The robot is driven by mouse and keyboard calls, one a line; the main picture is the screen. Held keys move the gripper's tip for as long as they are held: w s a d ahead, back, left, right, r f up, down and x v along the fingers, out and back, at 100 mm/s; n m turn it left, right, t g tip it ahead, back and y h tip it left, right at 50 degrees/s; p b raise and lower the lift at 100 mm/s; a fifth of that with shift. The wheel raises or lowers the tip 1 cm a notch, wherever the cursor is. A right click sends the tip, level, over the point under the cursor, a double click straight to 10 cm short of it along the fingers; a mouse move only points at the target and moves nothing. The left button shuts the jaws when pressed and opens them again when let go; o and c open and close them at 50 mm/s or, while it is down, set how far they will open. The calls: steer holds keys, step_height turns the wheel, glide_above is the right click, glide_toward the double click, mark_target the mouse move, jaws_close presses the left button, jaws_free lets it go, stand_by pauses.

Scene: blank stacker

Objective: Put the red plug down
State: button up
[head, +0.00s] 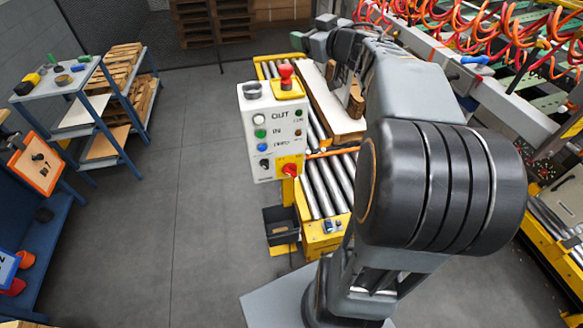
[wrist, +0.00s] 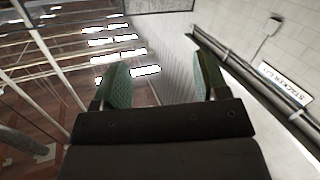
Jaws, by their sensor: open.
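A red plug-like piece (head: 287,72) stands upright on the yellow top of the control box (head: 258,135). I take it for the red plug; its lower end is hidden. My gripper (wrist: 160,72) is open in the wrist view, with two green-padded fingers spread apart and nothing between them. In the head view, the end of my arm is at the top middle, beyond the control box and apart from the red piece. My arm hides part of the area to the right.
A roller conveyor (head: 325,185) with yellow frame runs behind the control box. A black bin (head: 283,228) hangs beside it. Blue shelving (head: 100,110) with pallets stands at left. Coiled orange hoses (head: 490,25) hang over the machine at right. The grey floor at left middle is clear.

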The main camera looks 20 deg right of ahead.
steer(key=s+a+f+m+g+h, duration=0.1)
steer(key=s+a+f+m+g, duration=0.1)
steer(key=s+a+f+g, duration=0.3)
steer(key=s+a+f+m+g+h, duration=0.2)
steer(key=s+a+f+g, duration=0.4)
steer(key=s+a+f, duration=0.4)
steer(key=s+f, duration=0.4)
steer(key=s, duration=0.3)
steer(key=shift+f+m+g, duration=0.25)
steer(key=shift+m+g, duration=0.05)
steer(key=shift+m, duration=0.1)
